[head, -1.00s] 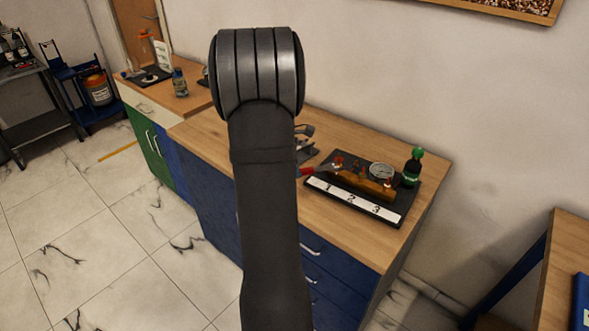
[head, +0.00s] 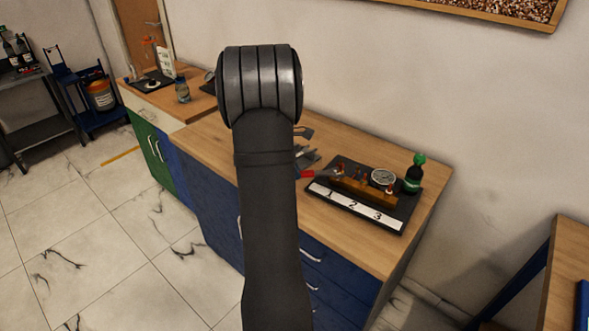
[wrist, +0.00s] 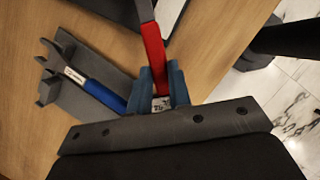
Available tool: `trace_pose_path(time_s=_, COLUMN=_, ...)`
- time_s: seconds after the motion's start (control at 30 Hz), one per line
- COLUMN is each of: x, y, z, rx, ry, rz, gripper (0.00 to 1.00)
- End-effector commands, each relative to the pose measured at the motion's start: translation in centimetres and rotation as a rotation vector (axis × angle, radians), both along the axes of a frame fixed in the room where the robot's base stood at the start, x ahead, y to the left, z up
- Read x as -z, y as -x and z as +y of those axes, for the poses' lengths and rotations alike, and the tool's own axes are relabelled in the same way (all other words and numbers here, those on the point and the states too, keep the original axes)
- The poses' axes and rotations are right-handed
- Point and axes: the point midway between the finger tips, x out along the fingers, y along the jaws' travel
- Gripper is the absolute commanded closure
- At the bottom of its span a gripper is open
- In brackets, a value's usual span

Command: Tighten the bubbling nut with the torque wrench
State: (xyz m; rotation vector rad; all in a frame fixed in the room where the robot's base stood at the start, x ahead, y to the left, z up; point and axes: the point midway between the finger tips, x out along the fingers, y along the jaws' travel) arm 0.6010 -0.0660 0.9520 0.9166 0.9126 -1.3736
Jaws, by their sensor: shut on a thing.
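My gripper (wrist: 162,84) is shut on the red handle of a wrench (wrist: 154,45), which I take for the torque wrench. Its far end runs out of the top of the wrist view. In the head view my arm hides the gripper, and a bit of the red handle (head: 307,174) shows beside the rig's left end. The rig is a brass-brown block (head: 366,191) with several small fittings, on a dark base with a white strip (head: 352,205) numbered 1, 2, 3. The wrench tip lies near the fitting above 1 (head: 338,171); contact is unclear. I cannot see bubbles.
A round gauge (head: 383,177) stands behind the block. A dark bottle with a green cap (head: 414,175) is at its right. A grey holder (wrist: 82,97) with a blue-handled tool (wrist: 101,95) lies left of my gripper. The wooden counter's front right is clear.

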Motion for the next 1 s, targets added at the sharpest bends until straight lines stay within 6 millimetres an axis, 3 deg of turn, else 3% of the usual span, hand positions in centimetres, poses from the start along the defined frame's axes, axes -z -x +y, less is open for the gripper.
trace_pose_path(time_s=1.0, x=-0.1, y=-1.7, z=0.1, rx=0.109, ry=-0.003, rz=-0.003, gripper=1.00)
